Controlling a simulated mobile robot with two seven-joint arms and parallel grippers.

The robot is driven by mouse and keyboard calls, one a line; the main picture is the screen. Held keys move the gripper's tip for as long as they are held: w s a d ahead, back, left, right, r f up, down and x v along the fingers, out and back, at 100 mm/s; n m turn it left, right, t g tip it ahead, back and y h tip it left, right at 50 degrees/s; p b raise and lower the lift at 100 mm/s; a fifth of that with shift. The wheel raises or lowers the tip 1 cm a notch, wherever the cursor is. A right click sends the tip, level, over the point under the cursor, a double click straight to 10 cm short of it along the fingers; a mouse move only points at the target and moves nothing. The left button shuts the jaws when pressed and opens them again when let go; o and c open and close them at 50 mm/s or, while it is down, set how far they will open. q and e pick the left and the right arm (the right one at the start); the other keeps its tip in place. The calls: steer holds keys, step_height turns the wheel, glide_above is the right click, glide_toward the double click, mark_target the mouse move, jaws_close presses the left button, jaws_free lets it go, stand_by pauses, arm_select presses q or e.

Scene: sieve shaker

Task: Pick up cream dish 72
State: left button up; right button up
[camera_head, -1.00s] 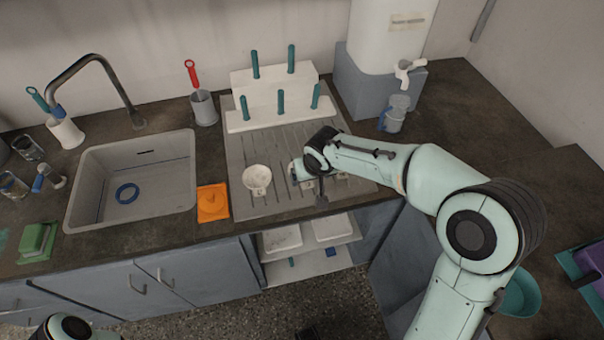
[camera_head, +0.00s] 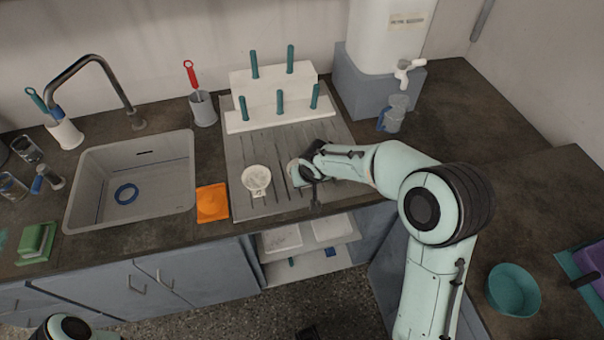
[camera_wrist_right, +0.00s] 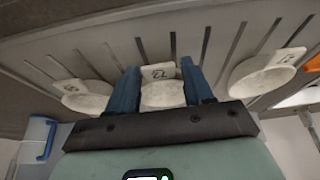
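Several cream dishes with label tabs lie on the grooved drainboard. In the right wrist view, one cream dish (camera_wrist_right: 162,94) lies between the two blue fingers of my right gripper (camera_wrist_right: 160,82). Its tab carries a dark mark that looks like 72, though it is small. The fingers are apart, and I cannot tell whether they touch the dish. A second dish (camera_wrist_right: 88,98) is to the left and a third dish (camera_wrist_right: 258,80) to the right. In the head view, one dish (camera_head: 256,178) is clear; my right gripper (camera_head: 302,174) covers much of the others. My left gripper is out of view.
A white rack with teal pegs (camera_head: 275,101) stands behind the grooved drainboard (camera_head: 240,150). An orange mat (camera_head: 212,203) and a sink (camera_head: 100,160) are to the left. A jug (camera_head: 394,113) and a teal bowl (camera_head: 513,289) are to the right.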

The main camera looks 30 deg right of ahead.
jaws_close()
steer(key=shift+r, duration=0.15)
step_height(320, 180, up, 20)
steer(key=p, duration=0.2)
steer(key=shift+p, duration=0.3)
